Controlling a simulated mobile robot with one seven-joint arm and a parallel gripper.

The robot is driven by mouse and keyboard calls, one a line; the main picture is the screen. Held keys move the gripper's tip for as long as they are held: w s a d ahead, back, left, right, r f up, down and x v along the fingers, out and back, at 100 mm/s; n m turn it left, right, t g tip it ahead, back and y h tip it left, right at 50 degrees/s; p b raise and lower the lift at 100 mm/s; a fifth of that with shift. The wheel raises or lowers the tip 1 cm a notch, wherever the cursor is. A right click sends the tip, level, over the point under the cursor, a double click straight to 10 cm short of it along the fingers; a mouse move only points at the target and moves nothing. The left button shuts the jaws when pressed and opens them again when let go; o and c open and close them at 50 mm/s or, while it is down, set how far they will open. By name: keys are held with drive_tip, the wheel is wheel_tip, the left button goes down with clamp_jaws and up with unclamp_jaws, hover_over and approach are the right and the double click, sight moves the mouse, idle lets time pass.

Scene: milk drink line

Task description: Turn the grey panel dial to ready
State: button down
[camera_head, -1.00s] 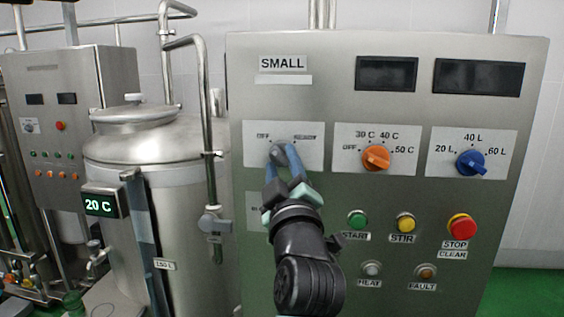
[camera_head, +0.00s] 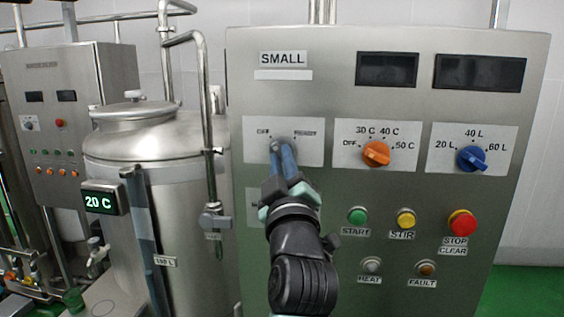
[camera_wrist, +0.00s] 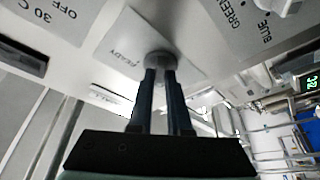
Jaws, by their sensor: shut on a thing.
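The grey dial (camera_head: 279,142) is on a light plate at the left of the steel panel, under the label SMALL. The plate has OFF at the upper left of the dial and READY at the upper right. My gripper (camera_head: 281,150) reaches up from below, its blue fingers shut on the dial. In the wrist view the dial (camera_wrist: 160,61) sits at the tips of my gripper (camera_wrist: 160,76), with READY on the plate beside it. The fingers hide much of the knob, so I cannot tell exactly where its pointer stands.
To the right are an orange temperature dial (camera_head: 376,153) and a blue litre dial (camera_head: 472,159). Below are a green START button (camera_head: 357,217), a yellow STIR button (camera_head: 405,219) and a red STOP button (camera_head: 462,223). A steel tank (camera_head: 175,200) stands left.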

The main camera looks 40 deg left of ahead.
drive_tip(key=m+t, duration=0.1)
drive_tip(key=m, duration=0.1)
drive_tip(key=m+t+h, duration=0.1)
drive_tip(key=m, duration=0.1)
drive_tip(key=m+t+h, duration=0.1)
drive_tip(key=m, duration=0.2)
drive_tip(key=shift+s+a+f, duration=0.1)
drive_tip(key=shift+s+a, duration=0.05)
drive_tip(key=shift+a, duration=0.1)
drive_tip(key=m+h+b, duration=0.1)
drive_tip(key=m, duration=0.1)
drive_tip(key=m+t+h+b, duration=0.1)
drive_tip(key=m, duration=0.2)
drive_tip(key=m+t+h+b, duration=0.1)
drive_tip(key=m, duration=0.2)
drive_tip(key=shift+s+a+f+h+b, duration=0.2)
drive_tip(key=shift+f+h+b, duration=0.1)
drive_tip(key=shift+b, duration=0.1)
drive_tip(key=m+h+b, duration=0.1)
drive_tip(key=m+b, duration=0.1)
drive_tip(key=m, duration=0.1)
drive_tip(key=m+h+b, duration=0.2)
drive_tip(key=m+b, duration=0.1)
drive_tip(key=m+h+b, duration=0.1)
drive_tip(key=m+b, duration=0.1)
drive_tip(key=shift+a+r+m+t, duration=0.1)
drive_tip(key=shift+r+m+t, duration=0.2)
drive_tip(key=shift+m, duration=0.1)
drive_tip(key=shift+b, duration=0.35)
drive_tip(key=shift+r, duration=0.1)
